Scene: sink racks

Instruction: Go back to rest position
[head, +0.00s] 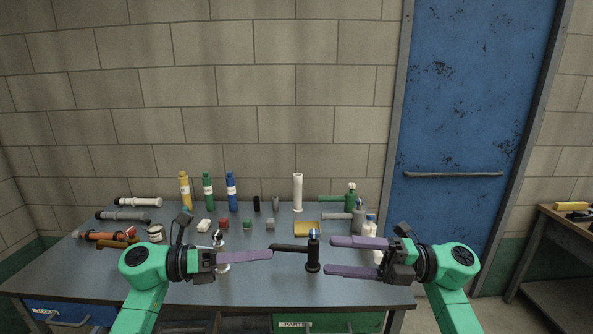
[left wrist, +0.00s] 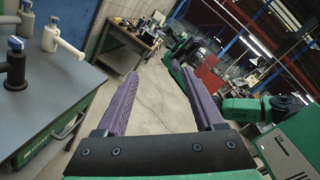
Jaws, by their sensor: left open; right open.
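My left gripper (head: 262,256) is above the front part of the table in the head view, pointing right, with its purple fingers seen edge-on. In the left wrist view (left wrist: 159,80) its two fingers stand apart with nothing between them. My right gripper (head: 338,256) is at the right of the table, pointing left. Its purple fingers are spread apart and empty. A black tap-shaped piece (head: 313,255) with a blue top stands upright between the two grippers. A white tap-shaped piece (head: 219,240) is partly hidden behind my left gripper.
The grey table (head: 255,293) holds yellow (head: 185,192), green (head: 208,194) and blue bottles (head: 231,194), a white tube (head: 298,192), small blocks and a yellow tray (head: 307,229). Pipes lie at its left. A blue door (head: 473,120) is behind right. The table's front strip is bare.

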